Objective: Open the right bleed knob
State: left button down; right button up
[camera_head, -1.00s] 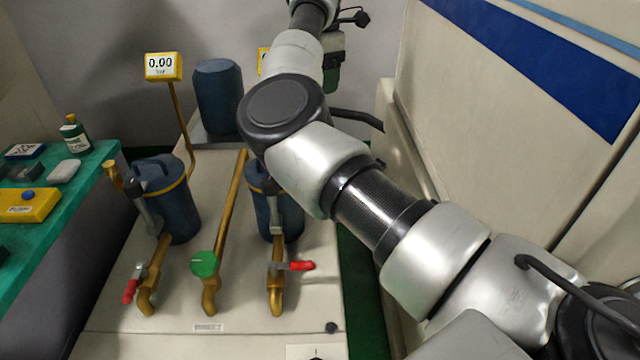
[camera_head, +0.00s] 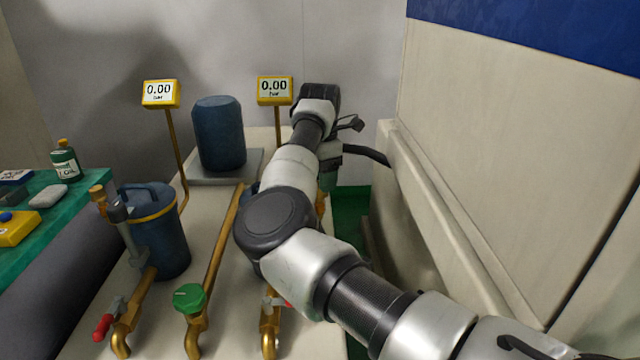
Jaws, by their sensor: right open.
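The right bleed knob is not visible; my right arm covers most of the right filter canister, of which only a sliver of blue (camera_head: 250,188) shows. On the left unit, a brass knob (camera_head: 97,192) sits on a grey fitting beside the blue canister (camera_head: 160,235). My right gripper (camera_head: 329,165) is at the far end of the arm, beyond the right canister and partly hidden by my wrist. It is open, and I see nothing held in it. A brass piece (camera_head: 320,204) shows just below it. My left gripper is out of view.
Two yellow gauges (camera_head: 160,93) (camera_head: 275,89) read 0.00. A dark blue cylinder (camera_head: 219,133) stands at the back. A green knob (camera_head: 189,299) and red levers (camera_head: 103,327) sit on brass pipes in front. A pale cabinet wall (camera_head: 500,150) bounds the right. A green bench (camera_head: 60,215) is at left.

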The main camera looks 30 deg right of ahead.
jog(key=shift+f, duration=1)
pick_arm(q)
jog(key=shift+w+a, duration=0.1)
pick_arm(e)
jog(key=c, duration=0.9)
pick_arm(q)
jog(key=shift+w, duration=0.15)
